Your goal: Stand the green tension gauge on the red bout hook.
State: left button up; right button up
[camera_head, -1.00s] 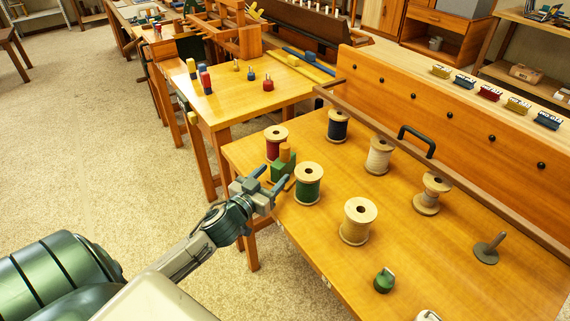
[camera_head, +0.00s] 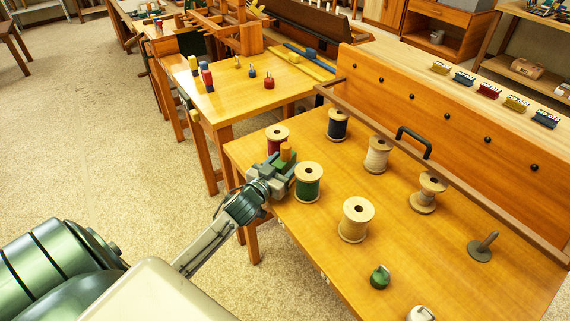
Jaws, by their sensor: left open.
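The green block with an orange-brown peg on top (camera_head: 286,152), which I take for the green tension gauge, stands at the near left edge of the worktable. My left gripper (camera_head: 278,165) is open, its fingers at the block and hiding much of it. Whether they touch it I cannot tell. A red piece with a white label (camera_head: 489,91) sits in a row of coloured pieces along the loom's top beam; it may be the red bout hook, though its shape is too small to make out. My right gripper does not show.
A red spool (camera_head: 277,138) and a green spool (camera_head: 308,183) stand close to the gripper. More spools, a grey peg on a disc (camera_head: 482,247) and a small green item (camera_head: 380,277) share the table. A raised brown rail (camera_head: 450,177) runs before the loom's panel.

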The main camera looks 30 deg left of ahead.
aim_at(283, 146)
pick_arm(q)
jog(key=shift+c, duration=0.5)
grip_shut()
